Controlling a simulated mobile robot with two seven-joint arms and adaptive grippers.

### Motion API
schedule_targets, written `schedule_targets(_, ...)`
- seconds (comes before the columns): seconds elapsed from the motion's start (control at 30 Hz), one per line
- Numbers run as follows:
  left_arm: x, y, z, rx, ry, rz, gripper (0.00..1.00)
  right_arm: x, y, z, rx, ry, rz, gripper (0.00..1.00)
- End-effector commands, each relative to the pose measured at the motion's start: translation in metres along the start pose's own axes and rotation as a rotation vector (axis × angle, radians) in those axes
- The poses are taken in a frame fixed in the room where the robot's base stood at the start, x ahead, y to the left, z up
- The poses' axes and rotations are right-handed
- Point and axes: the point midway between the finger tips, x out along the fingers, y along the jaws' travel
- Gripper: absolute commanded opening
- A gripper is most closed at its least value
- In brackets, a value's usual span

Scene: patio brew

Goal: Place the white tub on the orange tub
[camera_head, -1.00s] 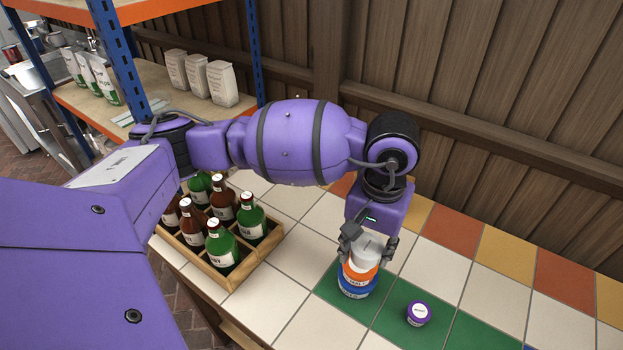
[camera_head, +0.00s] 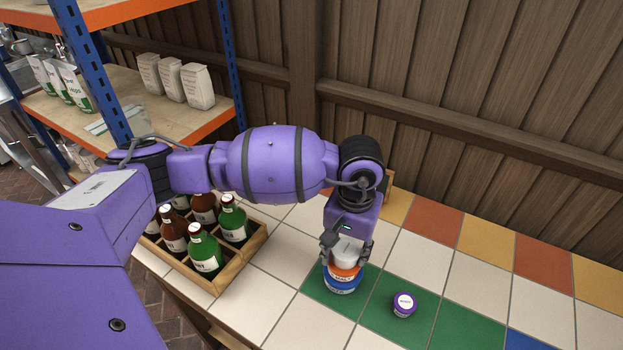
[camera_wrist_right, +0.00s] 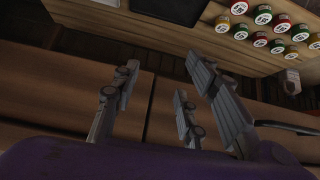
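The white tub (camera_head: 347,251) is between the fingers of my left gripper (camera_head: 345,255) in the head view. It sits directly above the orange tub (camera_head: 343,274), with no clear gap showing. The orange tub stands on a blue tub (camera_head: 341,286) on a green tile. The left fingers are closed around the white tub's sides; whether they still press on it is hard to see. My right gripper (camera_wrist_right: 168,105) shows in the right wrist view with its fingers spread and nothing between them.
A small purple-lidded tub (camera_head: 404,304) stands on the green tiles to the right. A wooden crate (camera_head: 236,268) of bottles stands to the left. Shelves with bags (camera_head: 183,82) are behind. White tiles on the right are clear.

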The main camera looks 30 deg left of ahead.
Motion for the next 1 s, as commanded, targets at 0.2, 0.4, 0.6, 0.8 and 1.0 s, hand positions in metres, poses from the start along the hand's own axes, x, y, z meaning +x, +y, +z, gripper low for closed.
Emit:
schedule_targets(0.2, -0.002, 0.001, -0.001, 0.001, 0.004, 0.000, 0.63, 0.000, 0.000, -0.001, 0.000, 0.001, 0.000, 0.40)
schedule_targets(0.4, -0.003, 0.001, -0.002, 0.001, 0.004, 0.000, 0.63, -0.001, 0.000, -0.001, 0.000, 0.001, 0.000, 0.40)
schedule_targets(0.6, -0.021, 0.001, -0.003, 0.001, 0.008, 0.001, 0.63, -0.004, 0.001, 0.000, 0.001, -0.002, 0.002, 0.40)
schedule_targets(0.8, -0.063, 0.001, -0.003, 0.002, 0.010, 0.001, 0.63, -0.004, 0.002, 0.007, 0.001, -0.012, 0.004, 0.40)
schedule_targets(1.0, -0.102, 0.001, -0.002, 0.002, 0.008, 0.001, 0.63, -0.003, 0.002, 0.010, -0.001, -0.016, 0.003, 0.40)
